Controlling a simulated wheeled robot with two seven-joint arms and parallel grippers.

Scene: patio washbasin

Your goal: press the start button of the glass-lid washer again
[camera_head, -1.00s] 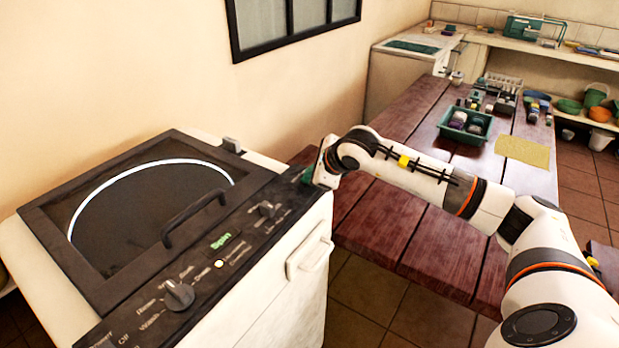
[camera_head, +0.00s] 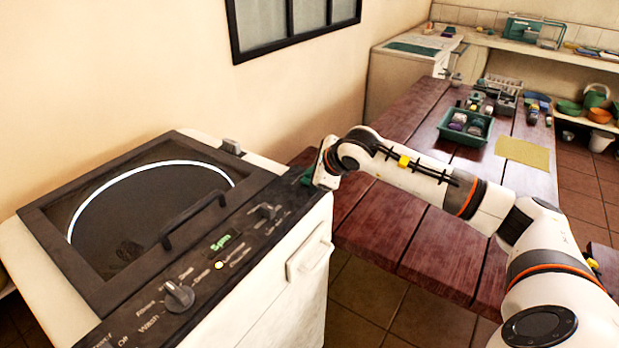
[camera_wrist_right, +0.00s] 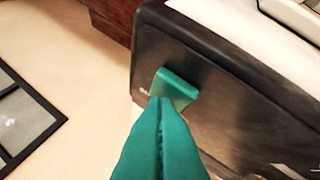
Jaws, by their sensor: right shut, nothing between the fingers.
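The glass-lid washer (camera_head: 60,205) stands at the left of the head view, its lid shut. My right gripper (camera_head: 307,176) is at the panel's far right end. In the right wrist view its teal fingers (camera_wrist_right: 158,104) are shut and empty. Their tips meet or overlap a teal block on the dark panel, which looks like the start button (camera_wrist_right: 178,88). I cannot tell whether it is pressed in. My left gripper is not in view.
A wooden table (camera_head: 400,225) stands right of the washer, with a green bin (camera_head: 448,133) and a yellow cloth (camera_head: 523,152). My right arm reaches across above it. A wall lies behind the washer. Another white machine (camera_head: 390,75) stands at the back.

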